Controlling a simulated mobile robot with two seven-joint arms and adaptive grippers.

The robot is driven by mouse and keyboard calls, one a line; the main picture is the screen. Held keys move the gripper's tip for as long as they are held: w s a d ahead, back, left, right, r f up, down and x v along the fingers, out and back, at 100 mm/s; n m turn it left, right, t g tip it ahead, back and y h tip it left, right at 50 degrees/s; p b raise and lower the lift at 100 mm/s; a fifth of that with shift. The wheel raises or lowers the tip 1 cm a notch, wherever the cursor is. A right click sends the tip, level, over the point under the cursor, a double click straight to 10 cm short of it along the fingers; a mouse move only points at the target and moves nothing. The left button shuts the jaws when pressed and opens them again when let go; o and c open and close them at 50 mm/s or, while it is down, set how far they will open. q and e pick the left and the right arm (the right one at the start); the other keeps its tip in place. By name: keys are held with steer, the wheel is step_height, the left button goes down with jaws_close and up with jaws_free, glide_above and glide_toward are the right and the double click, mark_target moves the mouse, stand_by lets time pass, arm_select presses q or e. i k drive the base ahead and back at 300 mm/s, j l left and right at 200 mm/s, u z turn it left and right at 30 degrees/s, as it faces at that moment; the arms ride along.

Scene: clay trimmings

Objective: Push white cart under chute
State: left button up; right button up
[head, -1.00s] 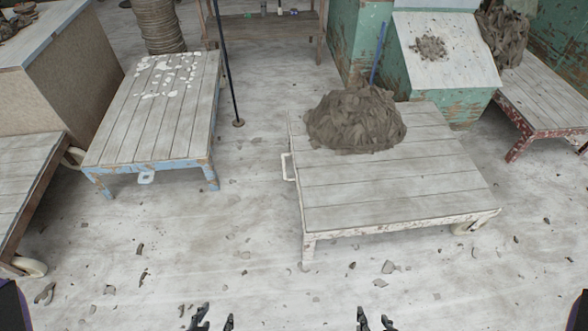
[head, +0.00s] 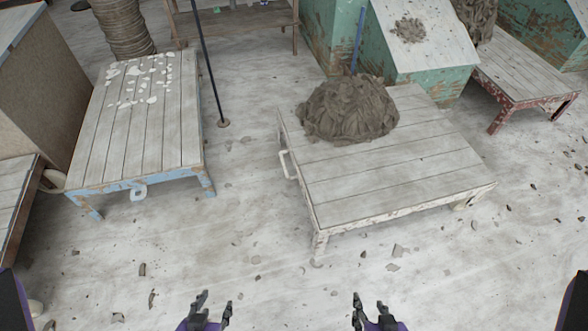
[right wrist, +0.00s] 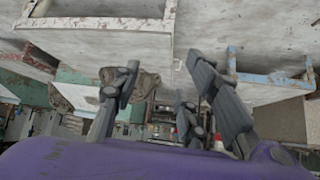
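The white cart (head: 390,180) stands right of centre in the head view, with a plank top, chipped white legs and a white handle (head: 285,164) on its left side. A heap of grey clay trimmings (head: 348,108) lies on its far left part. The green chute (head: 437,38), with a sloping pale panel and some clay on it, stands behind the cart. My left gripper (head: 213,309) and right gripper (head: 368,308) are at the bottom edge, both open and empty, apart from the cart. The right wrist view shows the right fingers (right wrist: 170,95) spread, with nothing between them.
A blue-legged cart (head: 140,130) with white scraps stands at left, a thin dark post (head: 208,70) beside it. A red-legged cart (head: 525,85) stands far right. A shelf (head: 235,25) is at the back. Open floor with scattered clay bits lies in front of the white cart.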

mark_target(359, 148)
steer(key=i+j, duration=0.15)
steer(key=i, duration=0.3)
steer(key=i+j, duration=0.15)
steer(key=i, duration=0.3)
steer(key=i+j+z, duration=0.1)
steer(key=i, duration=0.35)
